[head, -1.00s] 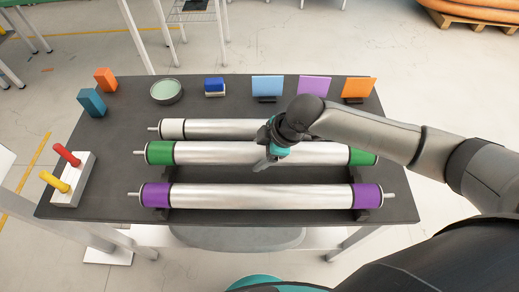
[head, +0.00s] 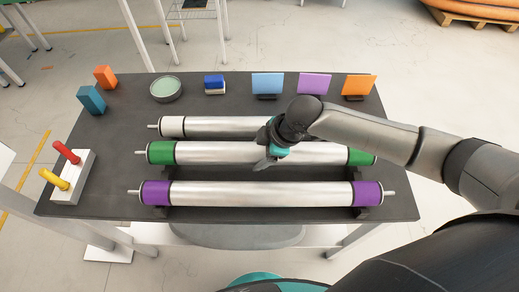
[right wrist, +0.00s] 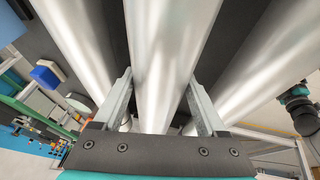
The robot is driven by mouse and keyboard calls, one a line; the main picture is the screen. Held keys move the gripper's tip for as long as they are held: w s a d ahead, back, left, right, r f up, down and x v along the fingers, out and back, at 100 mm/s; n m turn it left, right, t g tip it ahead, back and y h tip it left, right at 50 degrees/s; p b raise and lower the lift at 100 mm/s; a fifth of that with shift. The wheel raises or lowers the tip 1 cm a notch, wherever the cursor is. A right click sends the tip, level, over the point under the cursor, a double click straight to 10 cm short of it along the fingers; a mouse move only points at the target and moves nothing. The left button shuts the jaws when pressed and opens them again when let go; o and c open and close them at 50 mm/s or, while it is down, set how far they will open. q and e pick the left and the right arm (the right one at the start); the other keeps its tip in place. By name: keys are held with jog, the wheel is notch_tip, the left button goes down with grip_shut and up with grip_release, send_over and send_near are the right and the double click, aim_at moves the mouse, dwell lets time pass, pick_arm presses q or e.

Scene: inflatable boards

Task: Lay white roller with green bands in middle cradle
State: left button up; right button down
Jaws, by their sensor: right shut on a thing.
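The white roller with green bands (head: 215,152) lies level across the middle of the dark table, between the white-banded roller and the purple-banded roller. My right gripper (head: 278,152) comes down from above and is shut around its bare middle. In the right wrist view the two fingers sit on either side of this roller (right wrist: 165,60). The middle cradle is hidden under it, and I cannot tell whether the roller touches it. My left gripper is not in view.
The white-banded roller (head: 210,126) lies behind and the purple-banded roller (head: 260,194) in front, both close by. Blue (head: 267,83), purple (head: 314,84) and orange (head: 359,86) cards stand at the back. A white block with red and yellow handles (head: 72,180) is at the left.

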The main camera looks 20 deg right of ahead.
jog(key=shift+w+f+b, duration=0.1)
jog(key=shift+f+b, duration=0.25)
jog(key=shift+f, duration=0.55)
jog(key=shift+c, duration=1)
grip_release()
jog(key=shift+o, duration=1)
jog(key=shift+s+f, duration=0.2)
jog(key=p+v, duration=0.3)
jog(key=v, duration=1.2)
jog(key=shift+r, duration=0.25)
